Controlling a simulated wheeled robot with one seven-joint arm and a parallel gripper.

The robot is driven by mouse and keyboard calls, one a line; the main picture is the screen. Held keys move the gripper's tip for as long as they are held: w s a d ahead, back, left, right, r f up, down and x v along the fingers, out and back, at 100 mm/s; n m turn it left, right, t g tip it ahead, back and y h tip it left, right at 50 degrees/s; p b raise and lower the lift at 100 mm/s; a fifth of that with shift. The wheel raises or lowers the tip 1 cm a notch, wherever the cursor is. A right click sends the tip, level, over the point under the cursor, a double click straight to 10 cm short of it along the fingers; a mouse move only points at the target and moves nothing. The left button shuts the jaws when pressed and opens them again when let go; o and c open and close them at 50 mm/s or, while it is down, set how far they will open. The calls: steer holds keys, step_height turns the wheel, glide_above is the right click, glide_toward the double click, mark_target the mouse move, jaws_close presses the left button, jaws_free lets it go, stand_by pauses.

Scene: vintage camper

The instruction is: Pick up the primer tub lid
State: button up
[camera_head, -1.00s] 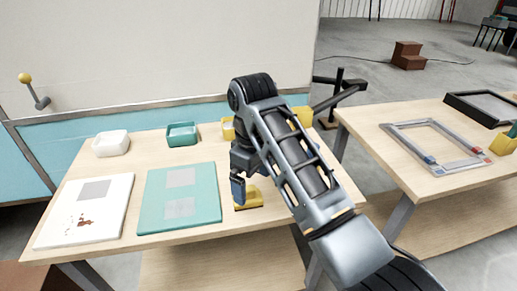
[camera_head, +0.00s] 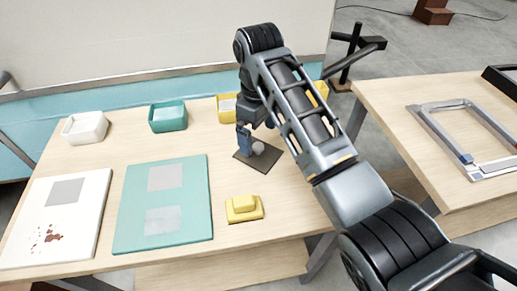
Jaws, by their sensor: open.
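A flat, dark brown square plate with a pale round knob (camera_head: 258,148) lies on the workbench and looks like the lid. My gripper (camera_head: 246,138) is at the plate's far left side, with its blue-grey fingers pointing down close beside the knob. It is open and holds nothing that I can see. Whether a finger touches the knob or the plate, I cannot tell. My arm comes in from the lower right and hides part of the bench behind the plate.
On the wooden bench (camera_head: 290,205) are a white tub (camera_head: 85,128), a teal tub (camera_head: 168,117), a yellow tub (camera_head: 227,108), a yellow block (camera_head: 243,208), a teal panel (camera_head: 165,205) and a stained white panel (camera_head: 55,220). A second table with a grey frame (camera_head: 430,122) stands right.

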mark_target(258, 145)
step_height(258, 145, down, 5)
steer(key=shift+s+p, duration=0.1)
steer(key=shift+p, duration=0.3)
steer(key=shift+c, duration=0.2)
steer(key=c, duration=0.6)
